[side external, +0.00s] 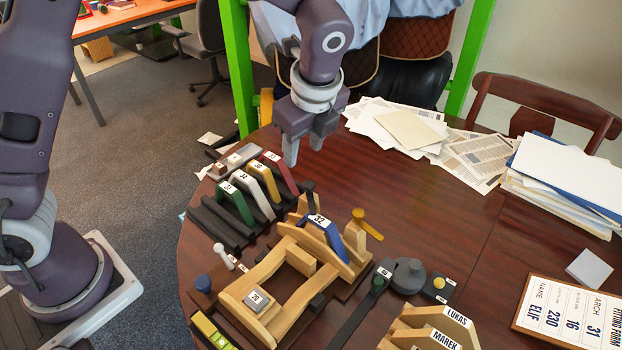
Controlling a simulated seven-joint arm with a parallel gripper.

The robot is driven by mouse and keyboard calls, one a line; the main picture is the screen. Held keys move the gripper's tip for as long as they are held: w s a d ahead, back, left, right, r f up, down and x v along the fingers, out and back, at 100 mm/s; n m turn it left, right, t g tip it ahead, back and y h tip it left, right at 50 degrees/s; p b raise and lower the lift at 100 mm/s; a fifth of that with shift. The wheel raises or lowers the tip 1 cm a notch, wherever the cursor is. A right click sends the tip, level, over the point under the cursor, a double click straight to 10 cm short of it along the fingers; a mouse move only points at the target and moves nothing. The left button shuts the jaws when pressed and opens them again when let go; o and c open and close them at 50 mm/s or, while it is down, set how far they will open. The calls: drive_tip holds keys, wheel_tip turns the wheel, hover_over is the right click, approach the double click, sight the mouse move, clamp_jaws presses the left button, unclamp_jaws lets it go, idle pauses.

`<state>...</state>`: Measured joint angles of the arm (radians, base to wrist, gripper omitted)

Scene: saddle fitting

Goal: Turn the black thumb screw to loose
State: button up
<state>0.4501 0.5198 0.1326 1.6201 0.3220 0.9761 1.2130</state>
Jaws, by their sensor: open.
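My gripper (304,154) is open and empty, pointing down above the far side of the round table. A small black part (308,189) stands at the far end of the wooden saddle tree (262,268), below and close to my gripper in the picture. It may be the black thumb screw, but it is too small to tell its shape or whether it is tight. A blue gullet plate marked 32 (329,238) sits on the tree. A gap shows between my fingers and the black part.
A rack of coloured plates (236,200) stands left of my gripper. A yellow knob (359,214) rises right of the tree. A dark grey round piece (409,275) lies nearer. Papers (400,130) cover the back; the table's right middle (440,220) is clear.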

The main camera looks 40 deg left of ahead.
sight(309, 184)
drive_tip(key=w+f+m, duration=0.1)
drive_tip(key=f, duration=0.2)
drive_tip(key=w+f+m, duration=0.1)
drive_tip(key=f, duration=0.3)
drive_tip(key=w+a+f, duration=0.1)
drive_tip(key=f, duration=0.2)
drive_tip(key=shift+f+m+y, duration=0.35)
drive_tip(key=shift+m+y, duration=0.05)
clamp_jaws()
